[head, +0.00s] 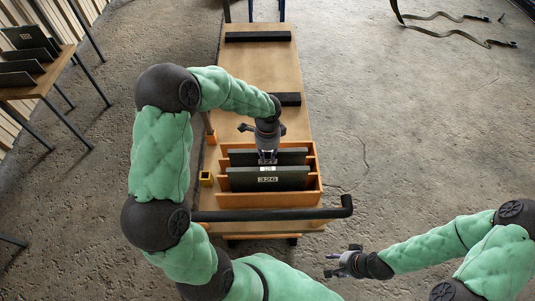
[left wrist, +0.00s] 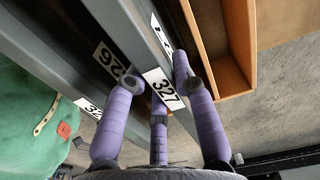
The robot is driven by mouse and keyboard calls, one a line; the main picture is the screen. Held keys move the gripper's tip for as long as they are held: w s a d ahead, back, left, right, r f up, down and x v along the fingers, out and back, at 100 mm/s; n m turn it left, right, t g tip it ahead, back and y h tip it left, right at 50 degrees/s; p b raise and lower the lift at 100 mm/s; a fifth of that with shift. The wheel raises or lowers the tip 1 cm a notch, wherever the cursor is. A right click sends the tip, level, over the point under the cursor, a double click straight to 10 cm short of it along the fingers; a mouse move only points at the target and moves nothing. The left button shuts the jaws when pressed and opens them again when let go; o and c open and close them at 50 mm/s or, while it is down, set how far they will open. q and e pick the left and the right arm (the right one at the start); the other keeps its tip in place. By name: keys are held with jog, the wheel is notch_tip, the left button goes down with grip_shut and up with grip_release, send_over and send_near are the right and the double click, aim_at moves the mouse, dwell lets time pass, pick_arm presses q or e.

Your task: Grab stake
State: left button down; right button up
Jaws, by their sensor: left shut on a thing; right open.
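A wooden rack (head: 313,187) on the cart holds dark grey panels standing upright. The front panel (head: 240,181) has a white label, and another panel (head: 292,156) stands behind it. My left gripper (head: 268,160) reaches down into the rack from above. In the left wrist view its purple fingers (left wrist: 160,92) are shut on the panel labelled 327 (left wrist: 163,88), near its top edge. A neighbouring panel with a partly hidden label (left wrist: 110,60) stands close beside it. My right gripper (head: 343,262) is open and empty, right of the cart's near end. Nothing is clearly recognisable as a stake.
The cart (head: 262,66) has a black bar handle (head: 270,214) at its near end and two black strips across its top. A yellow block (head: 206,178) is left of the rack. A table (head: 45,82) with dark panels stands left. Straps (head: 450,35) lie on the floor.

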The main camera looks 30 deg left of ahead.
pick_arm(q)
jog(key=shift+w, duration=0.1)
jog(key=c, duration=1)
grip_release()
